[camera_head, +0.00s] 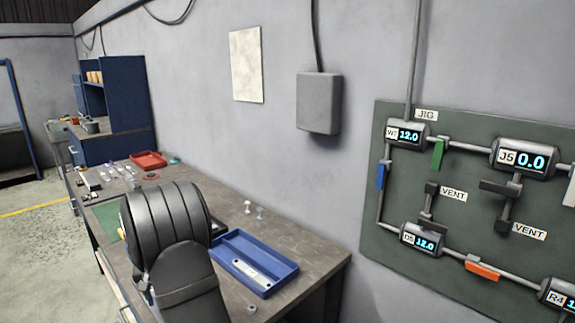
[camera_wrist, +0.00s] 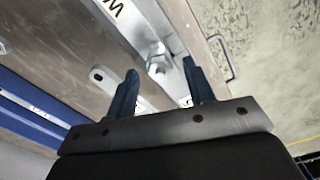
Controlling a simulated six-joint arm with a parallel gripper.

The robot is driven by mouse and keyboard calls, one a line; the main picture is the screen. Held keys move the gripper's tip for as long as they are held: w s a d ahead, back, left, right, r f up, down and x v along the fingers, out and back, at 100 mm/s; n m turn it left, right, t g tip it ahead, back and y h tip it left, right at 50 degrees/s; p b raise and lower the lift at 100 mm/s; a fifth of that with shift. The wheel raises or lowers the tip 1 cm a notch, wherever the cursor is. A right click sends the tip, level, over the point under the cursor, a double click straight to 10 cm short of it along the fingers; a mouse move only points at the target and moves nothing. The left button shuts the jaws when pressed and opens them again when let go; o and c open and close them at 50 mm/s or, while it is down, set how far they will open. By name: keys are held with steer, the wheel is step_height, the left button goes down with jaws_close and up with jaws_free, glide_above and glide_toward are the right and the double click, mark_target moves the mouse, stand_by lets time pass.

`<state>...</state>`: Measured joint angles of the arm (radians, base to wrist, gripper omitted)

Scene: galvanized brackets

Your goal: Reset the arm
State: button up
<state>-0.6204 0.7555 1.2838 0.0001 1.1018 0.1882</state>
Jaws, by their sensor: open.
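My gripper (camera_wrist: 162,84) shows in the wrist view with its two dark blue fingers spread apart. A galvanized metal piece (camera_wrist: 157,63) appears in the gap beyond the fingertips; I cannot tell how far below them it is, but nothing is clasped. A pale slotted plate (camera_wrist: 103,77) lies on the bench left of the fingers. In the head view my dark arm stands over the bench and hides the gripper. A blue tray (camera_head: 286,272) with a flat metal piece in it is right of my arm; its blue edge also shows in the wrist view (camera_wrist: 25,112).
The workbench (camera_head: 310,250) holds small metal parts, a red tray (camera_head: 148,161) and a green mat (camera_head: 108,214). A blue shelf unit (camera_head: 127,95) stands behind. A gauge panel (camera_head: 475,240) and a grey box (camera_head: 319,103) are on the wall. The bench's right end is mostly clear.

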steer(key=shift+m, duration=0.3)
steer(key=shift+r, duration=0.1)
step_height(320, 180, up, 17)
steer(key=shift+m, duration=0.4)
step_height(320, 180, down, 18)
steer(key=shift+r, duration=0.2)
steer(key=shift+r+n, duration=0.2)
steer(key=shift+n, duration=0.7)
steer(key=n, duration=1)
steer(key=shift+n, duration=0.4)
steer(key=n, duration=0.4)
steer(key=shift+n, duration=0.3)
steer(key=shift+m, duration=1.5)
